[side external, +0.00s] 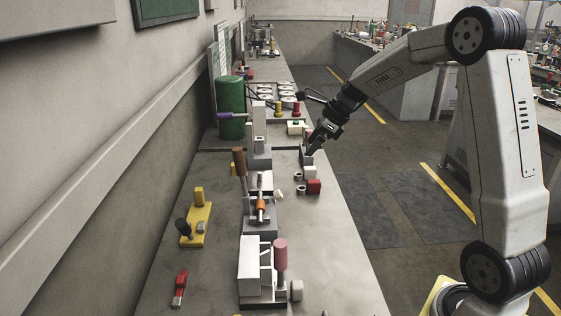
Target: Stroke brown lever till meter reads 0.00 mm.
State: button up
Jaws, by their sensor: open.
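The brown lever (240,162) stands nearly upright at the left side of a grey and white fixture (262,183) in the middle of the bench. My gripper (309,150) is open, right of and beyond the brown lever, low over the bench's right part. It is clearly apart from the lever. Small grey and dark parts lie close under the fingers; I cannot tell whether they touch. No meter reading can be made out in this view.
A pink-handled fixture (280,255) stands nearer, and a purple handle (223,115) sticks out farther back by a green cylinder (231,108). A yellow fixture (196,222) is at left. The bench's front right is clear.

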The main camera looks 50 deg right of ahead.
aim_at(240, 171)
jog(key=shift+s+d+m, duration=0.1)
jog(key=shift+m, duration=0.2)
dwell(2.2)
jog(key=shift+c, duration=0.6)
jog(key=w+d+f+n+t+h, duration=0.5)
jog(key=w+d+n+h, duration=0.4)
jog(key=n, duration=0.6)
jog(key=w+a+n+t+y, duration=0.2)
jog(key=a+n+t+y, duration=0.2)
jog(key=a+n+y, duration=1.1)
jog(key=a+n, duration=0.2)
jog(key=n, duration=0.4)
jog(key=shift+w+a+f+n+t+y, duration=0.25)
jog(key=shift+w+a+n+t+y, duration=0.05)
jog(key=shift+w+a, duration=0.1)
